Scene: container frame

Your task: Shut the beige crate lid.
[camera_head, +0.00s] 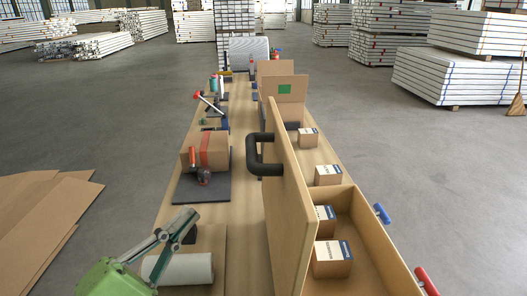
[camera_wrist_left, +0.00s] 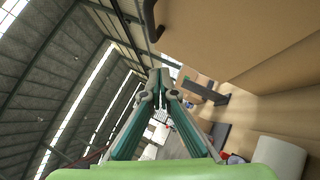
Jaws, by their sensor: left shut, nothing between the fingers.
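The beige crate (camera_head: 374,232) stands open at the right of the table in the head view. Its lid (camera_head: 287,205) stands upright along the crate's left side, with a black handle (camera_head: 256,158) on its left face. Boxes (camera_head: 331,258) with blue-and-white labels lie inside. My left gripper (camera_head: 188,222) is shut and empty, left of the lid and apart from it, nearer than the handle. In the left wrist view, my left gripper's fingers (camera_wrist_left: 160,77) are together, with the lid (camera_wrist_left: 235,35) at the upper right and part of the handle (camera_wrist_left: 151,20) at the top. My right gripper is not in view.
A white roll (camera_head: 178,269) lies beside my left gripper. Blue (camera_head: 382,213) and red (camera_head: 427,280) handles stick out at the crate's right side.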

